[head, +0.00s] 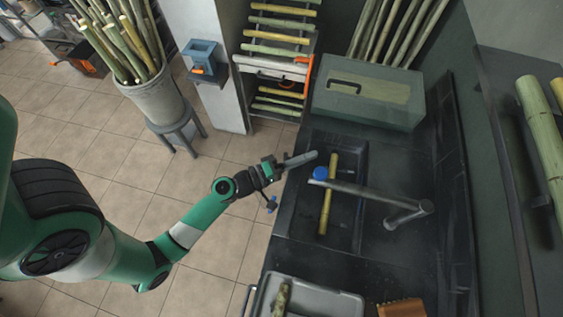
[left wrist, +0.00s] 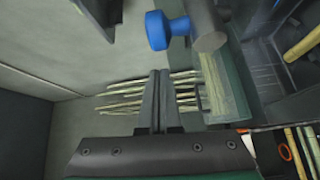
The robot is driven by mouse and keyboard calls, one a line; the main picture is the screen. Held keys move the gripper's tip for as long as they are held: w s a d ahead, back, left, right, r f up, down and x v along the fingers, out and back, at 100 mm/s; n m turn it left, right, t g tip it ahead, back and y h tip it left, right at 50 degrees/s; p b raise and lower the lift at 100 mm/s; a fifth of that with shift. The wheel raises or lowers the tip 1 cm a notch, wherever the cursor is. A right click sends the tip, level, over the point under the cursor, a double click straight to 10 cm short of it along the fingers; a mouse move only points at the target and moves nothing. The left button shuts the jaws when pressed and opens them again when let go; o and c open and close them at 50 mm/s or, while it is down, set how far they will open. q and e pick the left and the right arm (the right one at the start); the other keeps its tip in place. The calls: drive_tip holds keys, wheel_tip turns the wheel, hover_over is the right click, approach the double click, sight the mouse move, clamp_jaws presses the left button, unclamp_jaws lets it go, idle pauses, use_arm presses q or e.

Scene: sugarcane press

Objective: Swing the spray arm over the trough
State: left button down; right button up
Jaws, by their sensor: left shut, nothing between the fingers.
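The spray arm (head: 365,191) is a grey metal pipe reaching left from an upright post (head: 408,214). Its blue nozzle (head: 320,173) is at the free end and appears above the dark trough (head: 347,222) in the head view. A yellow-green cane (head: 326,211) lies lengthwise in the trough. My left gripper (head: 314,156) is shut and empty, just beyond the blue nozzle. In the left wrist view, the shut fingers (left wrist: 160,76) point toward the gap near the blue nozzle (left wrist: 157,30) and pipe end (left wrist: 207,28); contact cannot be told. My right gripper is not in view.
A grey-green box (head: 368,98) stands behind the trough. A grey tray (head: 330,299) with a cane piece and a brown block (head: 402,308) are at the front. A cane rack (head: 280,50) and a cane bucket (head: 155,100) stand farther back. Tiled floor is open at left.

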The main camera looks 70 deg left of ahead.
use_arm(q)
drive_tip(key=s+b, duration=0.2)
drive_tip(key=s, duration=0.7)
drive_tip(key=shift+s, duration=0.35)
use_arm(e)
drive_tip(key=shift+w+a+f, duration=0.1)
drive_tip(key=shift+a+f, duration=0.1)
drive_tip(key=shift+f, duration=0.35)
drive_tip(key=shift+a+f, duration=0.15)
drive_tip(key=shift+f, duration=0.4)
use_arm(q)
drive_tip(key=shift+f, duration=0.1)
